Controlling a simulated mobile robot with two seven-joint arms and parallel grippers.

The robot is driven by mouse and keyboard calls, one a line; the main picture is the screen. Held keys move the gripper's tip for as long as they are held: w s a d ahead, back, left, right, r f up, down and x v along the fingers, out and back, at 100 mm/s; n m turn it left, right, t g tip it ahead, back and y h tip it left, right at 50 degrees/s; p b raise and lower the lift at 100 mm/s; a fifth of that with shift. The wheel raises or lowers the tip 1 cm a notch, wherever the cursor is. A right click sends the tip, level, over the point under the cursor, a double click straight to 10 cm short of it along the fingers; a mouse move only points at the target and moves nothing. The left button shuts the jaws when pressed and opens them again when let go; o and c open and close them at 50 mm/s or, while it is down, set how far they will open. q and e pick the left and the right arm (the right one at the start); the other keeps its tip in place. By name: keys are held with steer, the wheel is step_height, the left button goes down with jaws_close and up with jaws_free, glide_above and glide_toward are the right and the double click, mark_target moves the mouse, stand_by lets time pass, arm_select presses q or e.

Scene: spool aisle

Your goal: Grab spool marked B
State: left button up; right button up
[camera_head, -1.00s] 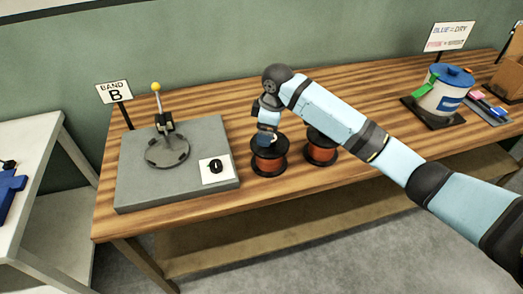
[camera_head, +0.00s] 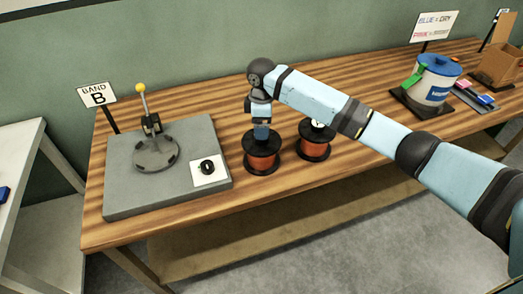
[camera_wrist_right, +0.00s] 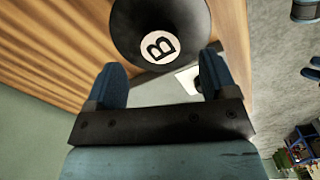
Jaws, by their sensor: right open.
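A black-flanged spool with orange-red winding (camera_head: 262,161) stands upright on the wooden table, right of the grey fixture. My right gripper (camera_head: 262,133) points down right over it, and the arm hides part of its top. In the right wrist view the spool's black top with a white label marked B (camera_wrist_right: 158,46) lies just ahead of my right gripper (camera_wrist_right: 162,70). The two blue fingers are apart, with nothing clearly between them. A second similar spool (camera_head: 314,148) stands to the right, its white label partly hidden by my arm. My left gripper is not in view.
A grey fixture (camera_head: 120,196) with a yellow-knobbed lever and a white card (camera_head: 209,171) sits left, by a "BAND B" sign (camera_head: 96,95). A white bucket with blue lid (camera_head: 432,85) and a cardboard box (camera_head: 498,66) stand right. Wood between is clear.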

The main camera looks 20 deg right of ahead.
mark_target(262, 149)
step_height(262, 149, down, 5)
steer(key=shift+r, duration=0.15)
steer(key=shift+c, duration=0.3)
jaws_close()
steer(key=shift+r, duration=0.1)
